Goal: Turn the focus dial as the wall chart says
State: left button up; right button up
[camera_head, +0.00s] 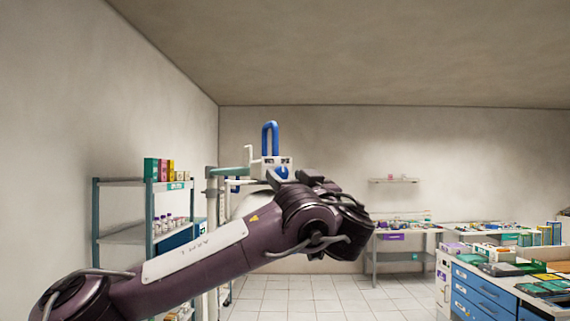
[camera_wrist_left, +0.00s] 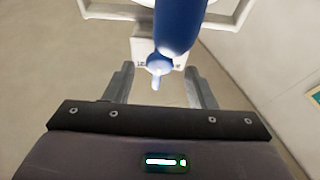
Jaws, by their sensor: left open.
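A white device head (camera_head: 262,166) with a tall blue loop handle (camera_head: 270,133) stands beyond my left arm in the head view. A small blue knob (camera_head: 282,172) shows on its front, which may be the focus dial. In the left wrist view a blue rounded part with a pale blue tip (camera_wrist_left: 158,66) reaches toward the space between the fingers. My left gripper (camera_head: 291,177) is open, its fingers (camera_wrist_left: 160,85) apart on either side of that tip. I cannot tell whether they touch it. The wall chart is not clearly visible; a teal-edged panel (camera_wrist_left: 315,94) shows at the wrist view's right edge. My right gripper is out of view.
A shelf rack (camera_head: 150,232) with boxes and bottles stands at the left. A blue-drawered cabinet (camera_head: 482,290) and supply-covered tables stand at the right. A small shelf (camera_head: 393,181) hangs on the back wall. The tiled floor (camera_head: 335,295) is clear in the middle.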

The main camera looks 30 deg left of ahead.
pick_arm(q)
jog(key=shift+w+a+r, duration=0.35)
jog(key=shift+a, duration=0.1)
jog(key=shift+w+a+f+p, duration=0.1)
jog(key=shift+w+a+p, duration=0.2)
jog(key=shift+a, duration=0.1)
jog(key=shift+d, duration=0.15)
jog(key=shift+c, duration=0.7)
jog(key=c, duration=0.8)
jog(key=shift+s+f+m+b, duration=0.1)
jog(key=shift+f+m+b, duration=0.15)
jog(key=shift+b, duration=0.5)
jog(key=m+t+h+b, duration=0.1)
jog(key=m+b, duration=0.2)
jog(key=m+t+h+b, duration=0.1)
jog(key=m+b, duration=0.2)
jog(key=b, duration=0.1)
jog(key=shift+f+h, duration=0.1)
jog(key=shift+h, duration=0.2)
jog(key=m+t+h+b, duration=0.1)
jog(key=m+b, duration=0.1)
jog(key=m, duration=0.1)
jog(key=shift+s, duration=0.1)
jog(key=shift+r+m+h+b, duration=0.3)
jog(key=shift+m+h+b, duration=0.3)
jog(key=shift+m, duration=0.35)
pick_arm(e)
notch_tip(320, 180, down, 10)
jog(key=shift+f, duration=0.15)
